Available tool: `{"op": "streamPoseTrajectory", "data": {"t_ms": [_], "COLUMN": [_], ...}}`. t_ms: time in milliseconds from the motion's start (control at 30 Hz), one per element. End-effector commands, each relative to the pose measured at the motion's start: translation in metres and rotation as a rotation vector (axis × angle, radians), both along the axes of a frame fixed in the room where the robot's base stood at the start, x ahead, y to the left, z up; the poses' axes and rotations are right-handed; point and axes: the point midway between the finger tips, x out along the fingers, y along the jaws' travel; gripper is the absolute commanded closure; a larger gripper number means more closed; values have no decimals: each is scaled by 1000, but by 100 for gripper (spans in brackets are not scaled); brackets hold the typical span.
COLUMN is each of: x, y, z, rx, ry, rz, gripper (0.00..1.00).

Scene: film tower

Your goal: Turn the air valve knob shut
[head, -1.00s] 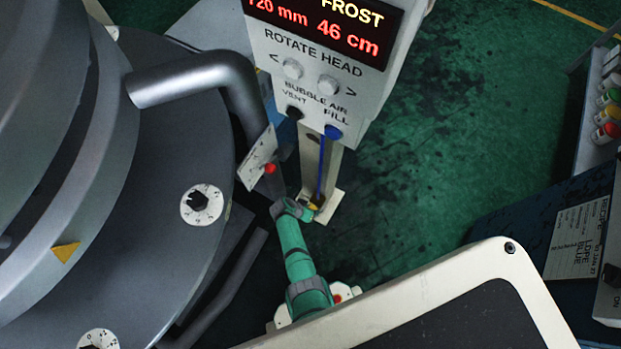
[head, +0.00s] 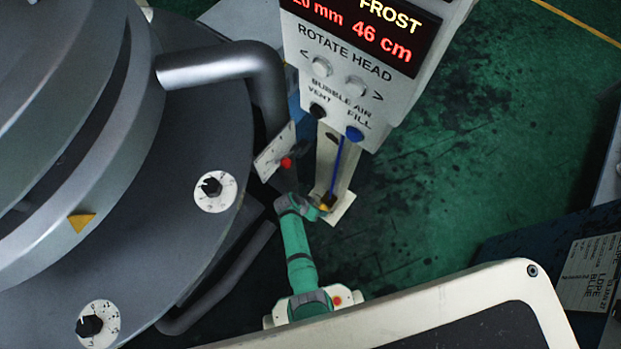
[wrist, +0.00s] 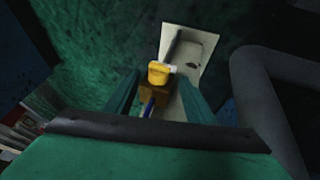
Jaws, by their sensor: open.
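The yellow air valve knob (wrist: 159,73) sits on a brass-coloured body (wrist: 154,98) at the cream post's foot. A blue line (wrist: 148,108) runs from the valve; in the head view the line (head: 336,172) leads up toward the blue FILL button. My gripper (wrist: 160,80) is open, with one green finger on each side of the knob in the wrist view. I cannot tell whether they touch it. In the head view only a little yellow of the knob (head: 325,207) shows beside my gripper (head: 318,211), which hides the rest.
The cream post (head: 328,160) hangs below the control panel (head: 345,70). The large grey round machine (head: 150,200) fills the left. Green floor (head: 430,190) is open to the right.

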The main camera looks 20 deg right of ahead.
Motion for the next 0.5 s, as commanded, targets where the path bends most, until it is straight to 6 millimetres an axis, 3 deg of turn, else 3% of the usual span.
{"op": "streamPoseTrajectory", "data": {"t_ms": [300, 500], "x": [-4, -5], "y": [22, 28], "z": [43, 56], "rx": [0, 1], "ry": [-2, 0], "rz": [2, 1], "gripper": [50, 50]}}
